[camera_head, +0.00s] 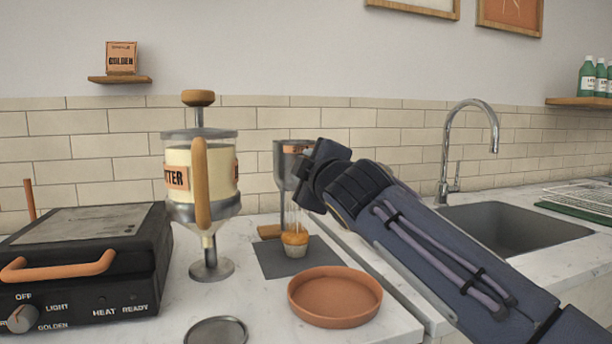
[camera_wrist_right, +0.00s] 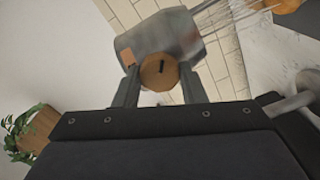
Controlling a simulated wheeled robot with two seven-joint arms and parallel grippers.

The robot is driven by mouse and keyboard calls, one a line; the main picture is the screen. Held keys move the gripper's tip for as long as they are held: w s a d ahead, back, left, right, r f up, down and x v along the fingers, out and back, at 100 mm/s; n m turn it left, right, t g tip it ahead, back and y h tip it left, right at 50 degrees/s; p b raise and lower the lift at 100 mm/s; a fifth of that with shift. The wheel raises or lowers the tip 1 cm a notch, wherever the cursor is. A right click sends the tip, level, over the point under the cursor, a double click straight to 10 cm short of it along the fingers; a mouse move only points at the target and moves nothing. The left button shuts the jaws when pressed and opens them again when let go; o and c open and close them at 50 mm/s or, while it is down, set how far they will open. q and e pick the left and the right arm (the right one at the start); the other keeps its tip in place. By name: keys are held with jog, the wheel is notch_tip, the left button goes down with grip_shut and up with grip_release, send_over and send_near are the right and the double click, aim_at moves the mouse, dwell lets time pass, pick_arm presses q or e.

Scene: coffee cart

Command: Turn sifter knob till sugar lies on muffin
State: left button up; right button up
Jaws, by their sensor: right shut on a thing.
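The metal sifter (camera_head: 281,165) stands behind the dark mat, partly hidden by my right gripper (camera_head: 305,160). Thin pale streaks fall from the sifter toward the muffin (camera_head: 295,243), which sits upright on the dark mat (camera_head: 270,262) below it. In the right wrist view the sifter body (camera_wrist_right: 165,38) is tilted in the picture, and its round wooden knob (camera_wrist_right: 159,72) lies between my right fingers, which are shut on it. The muffin's orange top (camera_wrist_right: 287,5) shows at the upper right corner there. I cannot make out how much sugar lies on the muffin. My left gripper is not in view.
A batter dispenser (camera_head: 187,170) stands left of the sifter, beside a black waffle iron (camera_head: 85,255). An empty terracotta dish (camera_head: 335,297) lies in front of the mat. A round metal piece (camera_head: 215,331) lies at the front edge. A sink (camera_head: 500,225) is at right.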

jog(key=shift+f+m+b, duration=0.1)
jog(key=shift+m+b, duration=1.15)
jog(key=shift+m, duration=2.95)
jog(key=o, duration=1)
jog(key=shift+d, duration=0.1)
jog(key=b+v, duration=0.1)
jog(key=v, duration=0.6)
jog(key=shift+s, duration=0.35)
